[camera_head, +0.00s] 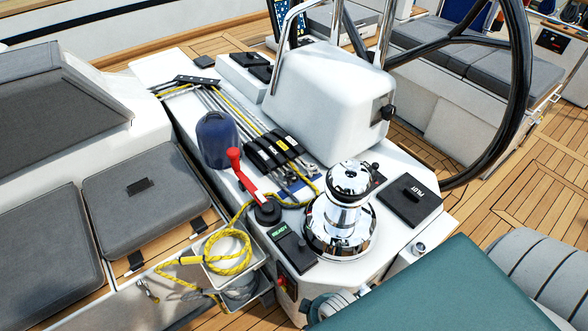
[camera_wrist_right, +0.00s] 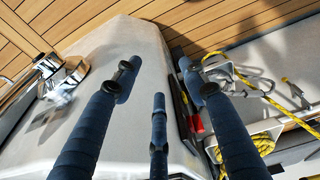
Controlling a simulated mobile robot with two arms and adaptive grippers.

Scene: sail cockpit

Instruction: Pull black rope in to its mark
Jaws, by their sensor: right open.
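Several thin lines (camera_head: 215,103), grey or dark and one yellow, run along the white console to a row of black clutches (camera_head: 272,152) with small labels. I cannot tell for sure which line is the black rope, and I cannot make out its mark. A chrome winch (camera_head: 343,205) stands at the console's near end, with no rope seen wound on it; it also shows in the right wrist view (camera_wrist_right: 62,78). My right gripper (camera_wrist_right: 160,85) is open and empty above the console, its dark blue fingers spread. My left gripper is not in view.
A red-handled lever (camera_head: 239,172), a dark blue cylinder (camera_head: 217,140) and a panel reading READY (camera_head: 292,246) are near the winch. A yellow rope (camera_head: 228,250) lies coiled in a white tray. A large black wheel (camera_head: 522,80) stands at right, beside a white housing (camera_head: 325,95).

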